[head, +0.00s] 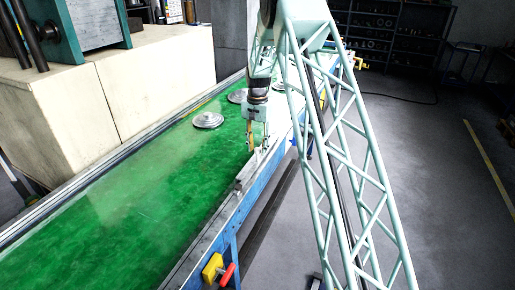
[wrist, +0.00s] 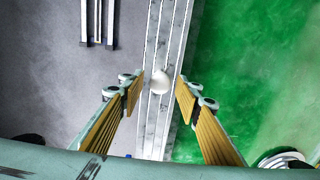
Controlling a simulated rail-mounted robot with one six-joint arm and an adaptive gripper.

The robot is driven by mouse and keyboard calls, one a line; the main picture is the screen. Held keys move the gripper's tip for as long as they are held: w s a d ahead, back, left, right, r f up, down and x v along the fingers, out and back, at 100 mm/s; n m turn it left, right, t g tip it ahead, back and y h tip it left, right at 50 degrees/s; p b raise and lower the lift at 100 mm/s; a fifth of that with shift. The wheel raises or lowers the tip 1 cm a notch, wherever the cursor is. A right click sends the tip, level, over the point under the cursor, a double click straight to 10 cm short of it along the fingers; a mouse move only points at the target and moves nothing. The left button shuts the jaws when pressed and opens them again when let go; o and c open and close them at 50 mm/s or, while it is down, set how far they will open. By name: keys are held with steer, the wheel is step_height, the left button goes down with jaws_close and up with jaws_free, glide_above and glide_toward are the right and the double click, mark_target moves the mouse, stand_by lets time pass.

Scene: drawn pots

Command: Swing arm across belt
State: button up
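The belt (head: 110,225) is a long green surface running from the lower left to the upper middle of the head view; it also shows on the right of the wrist view (wrist: 240,80). My gripper (head: 258,148) hangs over the near, right-hand edge of the belt, pointing down. In the wrist view my gripper (wrist: 159,86) is open, its two padded fingers apart on either side of the pale metal edge rail (wrist: 154,125). A small white rounded thing (wrist: 160,81) shows on the rail between the fingertips; I cannot tell what it is. Nothing is visibly gripped.
Grey round stepped metal pieces (head: 208,120) (head: 237,96) lie on the belt left of my gripper; part of one shows in the wrist view (wrist: 283,160). A cream block (head: 150,80) stands along the far side. A yellow-and-red fitting (head: 212,267) sits on the near side. The floor (head: 440,180) at right is clear.

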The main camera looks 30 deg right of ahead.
steer(key=shift+c, duration=0.4)
jaws_close()
steer(key=shift+w+a, duration=0.1)
